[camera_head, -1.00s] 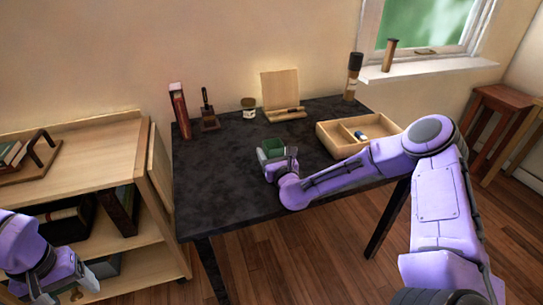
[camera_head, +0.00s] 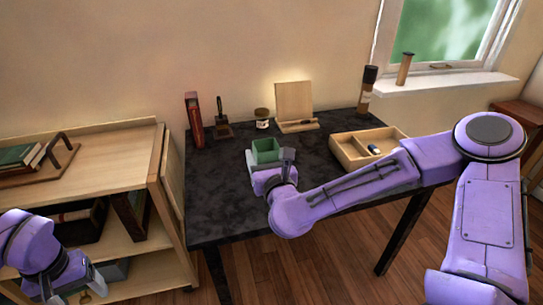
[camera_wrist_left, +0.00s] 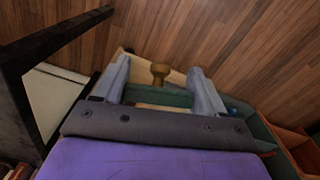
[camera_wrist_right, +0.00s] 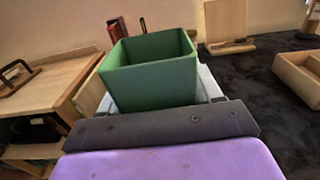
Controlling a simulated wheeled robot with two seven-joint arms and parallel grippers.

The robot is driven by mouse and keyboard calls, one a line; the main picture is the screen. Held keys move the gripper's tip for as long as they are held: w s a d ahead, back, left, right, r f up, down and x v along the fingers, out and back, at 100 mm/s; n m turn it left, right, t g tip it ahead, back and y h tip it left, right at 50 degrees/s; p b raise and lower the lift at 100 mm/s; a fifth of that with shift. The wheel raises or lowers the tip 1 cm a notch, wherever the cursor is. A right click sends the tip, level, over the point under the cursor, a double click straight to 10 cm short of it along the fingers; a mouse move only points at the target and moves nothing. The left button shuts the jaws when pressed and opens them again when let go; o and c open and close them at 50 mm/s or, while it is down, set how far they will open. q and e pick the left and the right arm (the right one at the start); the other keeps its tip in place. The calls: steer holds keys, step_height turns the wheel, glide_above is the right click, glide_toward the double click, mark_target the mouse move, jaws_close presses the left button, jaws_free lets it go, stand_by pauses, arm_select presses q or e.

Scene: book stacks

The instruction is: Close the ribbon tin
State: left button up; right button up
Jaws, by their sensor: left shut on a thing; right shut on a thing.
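The ribbon tin (camera_head: 265,151) looks like a green, open-topped square box with no lid on it. My right gripper (camera_head: 270,168) is shut on the tin, at the near front of the dark table. In the right wrist view the tin (camera_wrist_right: 150,72) is upright and slightly turned, its far inner wall showing. My left gripper (camera_wrist_left: 163,88) is at the lower left by the shelf. The head view hardly shows this piece.
A wooden divided tray (camera_head: 345,152) is on the table's right side. A jar (camera_head: 262,118), a wooden stand (camera_head: 294,103), a red book (camera_head: 194,120) and a tall bottle (camera_head: 367,92) stand at the back. A wooden shelf (camera_head: 110,165) is left of the table. The table's left half is clear.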

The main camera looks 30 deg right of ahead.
steer(key=shift+s+a+r, duration=0.1)
steer(key=shift+a, duration=0.05)
steer(key=o, duration=0.5)
steer(key=c, duration=0.8)
steer(key=shift+c, duration=0.2)
